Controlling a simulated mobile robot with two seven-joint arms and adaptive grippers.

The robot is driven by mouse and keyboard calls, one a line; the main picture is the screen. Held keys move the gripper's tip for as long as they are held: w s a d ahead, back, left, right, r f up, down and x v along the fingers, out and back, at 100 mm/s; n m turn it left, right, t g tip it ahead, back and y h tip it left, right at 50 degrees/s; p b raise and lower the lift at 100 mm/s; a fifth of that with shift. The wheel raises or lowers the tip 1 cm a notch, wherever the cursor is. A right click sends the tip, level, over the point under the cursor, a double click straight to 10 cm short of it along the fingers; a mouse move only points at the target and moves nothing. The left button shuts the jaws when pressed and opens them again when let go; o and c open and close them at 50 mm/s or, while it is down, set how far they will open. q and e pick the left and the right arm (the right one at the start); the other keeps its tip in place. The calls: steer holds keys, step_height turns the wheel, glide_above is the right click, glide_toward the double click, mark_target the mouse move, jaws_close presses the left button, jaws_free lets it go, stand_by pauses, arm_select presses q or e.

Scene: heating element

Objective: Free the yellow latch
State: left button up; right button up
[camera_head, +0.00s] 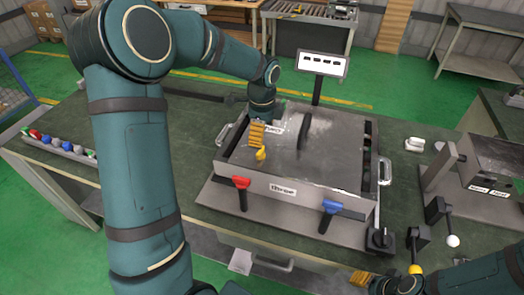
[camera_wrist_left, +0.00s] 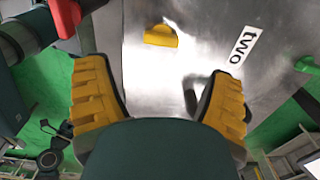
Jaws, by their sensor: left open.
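The yellow latch (camera_head: 261,153) is a small knob on the left part of the grey metal box's top. It also shows in the left wrist view (camera_wrist_left: 161,36), just beyond the fingers. My left gripper (camera_head: 257,134) reaches down over the box right beside the latch.
The metal box (camera_head: 325,150) has a red handle (camera_head: 241,182) and a blue handle (camera_head: 329,207) on its front. A black upright handle (camera_head: 303,130) stands on its top. Levers with knobs (camera_head: 452,240) stand at the right. The bench left of the box is mostly clear.

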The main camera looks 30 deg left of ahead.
mark_target(262, 150)
arm_select(q)
step_height(262, 150, down, 8)
steer(key=shift+r, duration=0.1)
stand_by(0.4)
steer(key=c, duration=1.2)
